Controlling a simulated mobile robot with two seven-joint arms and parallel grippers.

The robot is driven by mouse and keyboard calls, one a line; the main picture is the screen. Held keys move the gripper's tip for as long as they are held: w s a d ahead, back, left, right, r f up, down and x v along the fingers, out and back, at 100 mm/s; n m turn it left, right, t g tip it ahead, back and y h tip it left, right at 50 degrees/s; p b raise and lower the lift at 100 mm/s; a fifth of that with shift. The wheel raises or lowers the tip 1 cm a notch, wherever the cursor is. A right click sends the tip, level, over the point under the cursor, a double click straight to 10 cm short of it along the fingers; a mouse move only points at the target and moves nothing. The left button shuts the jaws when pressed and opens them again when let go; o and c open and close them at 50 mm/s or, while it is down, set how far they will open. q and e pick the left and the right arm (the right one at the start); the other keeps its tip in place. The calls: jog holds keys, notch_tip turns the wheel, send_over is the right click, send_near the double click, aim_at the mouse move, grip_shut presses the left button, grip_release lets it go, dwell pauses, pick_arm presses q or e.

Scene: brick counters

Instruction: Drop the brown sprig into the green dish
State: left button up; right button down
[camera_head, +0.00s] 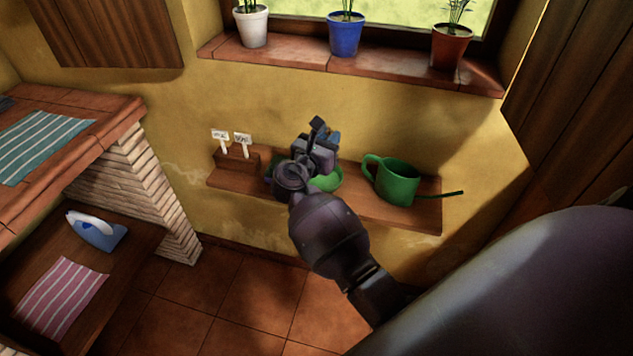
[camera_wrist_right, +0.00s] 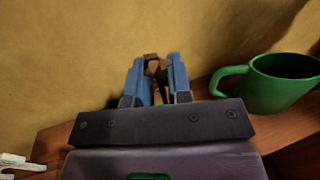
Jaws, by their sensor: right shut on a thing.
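My right gripper (camera_head: 332,137) is above the wall shelf in the head view, in front of the yellow wall. In the right wrist view its blue fingers (camera_wrist_right: 158,80) are shut on the brown sprig (camera_wrist_right: 155,65), whose upper end shows between the tips. The sprig cannot be made out in the head view. The green dish (camera_head: 327,183) sits on the shelf below my right gripper, partly hidden by my wrist. I cannot tell whether the gripper is directly over it. My left gripper is not in view.
A green watering can (camera_head: 397,183) stands on the wooden shelf (camera_head: 424,216) right of the dish, its spout pointing right; it also shows in the right wrist view (camera_wrist_right: 276,84). Left of the dish is a wooden block (camera_head: 236,161) with white labels. Several potted plants stand on the windowsill above.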

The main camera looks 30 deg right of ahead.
jog(key=shift+d+f+g, duration=0.15)
jog(key=shift+f+g, duration=0.25)
jog(key=shift+f, duration=0.15)
notch_tip(320, 180, down, 4)
jog(key=b, duration=0.3)
jog(key=shift+r, duration=0.1)
jog(key=shift+f+b, duration=0.9)
jog(key=shift+b, duration=0.1)
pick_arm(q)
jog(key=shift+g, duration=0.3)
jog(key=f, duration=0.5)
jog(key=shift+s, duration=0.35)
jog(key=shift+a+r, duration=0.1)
pick_arm(e)
jog(key=shift+r+m, duration=0.15)
jog(key=shift+m, duration=0.15)
jog(key=c, duration=1.1)
grip_release()
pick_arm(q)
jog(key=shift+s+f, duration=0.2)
pick_arm(e)
jog(key=shift+o, duration=0.6)
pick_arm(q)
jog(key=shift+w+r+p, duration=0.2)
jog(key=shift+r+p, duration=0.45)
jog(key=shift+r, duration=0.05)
pick_arm(e)
jog(key=v, duration=1)
jog(key=shift+a, duration=0.4)
